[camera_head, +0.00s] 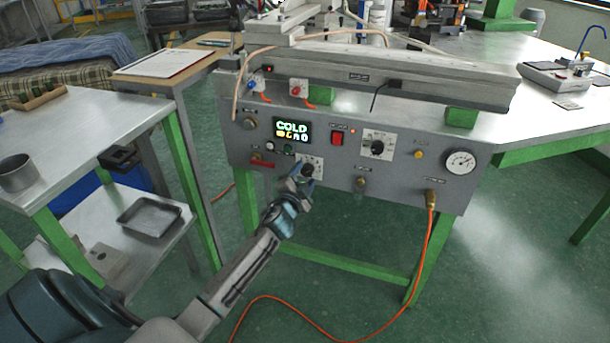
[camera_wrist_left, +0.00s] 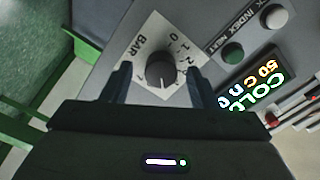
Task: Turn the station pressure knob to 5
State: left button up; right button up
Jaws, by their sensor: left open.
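The pressure knob (camera_wrist_left: 161,72) is a round dark knob on a white scale plate marked BAR, with low numbers beginning at 0 readable. In the head view its white plate (camera_head: 316,163) sits low on the station's grey front panel, partly hidden by my gripper. My left gripper (camera_head: 304,186) is open at this knob. In the left wrist view its fingers (camera_wrist_left: 158,86) stand on either side of the knob, with gaps visible. I cannot read the knob's setting for certain. My right gripper is not in view.
The grey panel (camera_head: 405,185) also carries a COLD display (camera_head: 292,131), a red switch (camera_head: 337,138), another black knob (camera_head: 377,147) and a round gauge (camera_head: 460,161). An orange hose (camera_head: 428,240) hangs from the panel. A side table (camera_head: 75,130) stands left.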

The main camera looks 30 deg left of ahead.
pick_arm(q)
jog(key=v, duration=0.9)
jog(key=shift+s, duration=0.35)
jog(key=shift+d, duration=0.1)
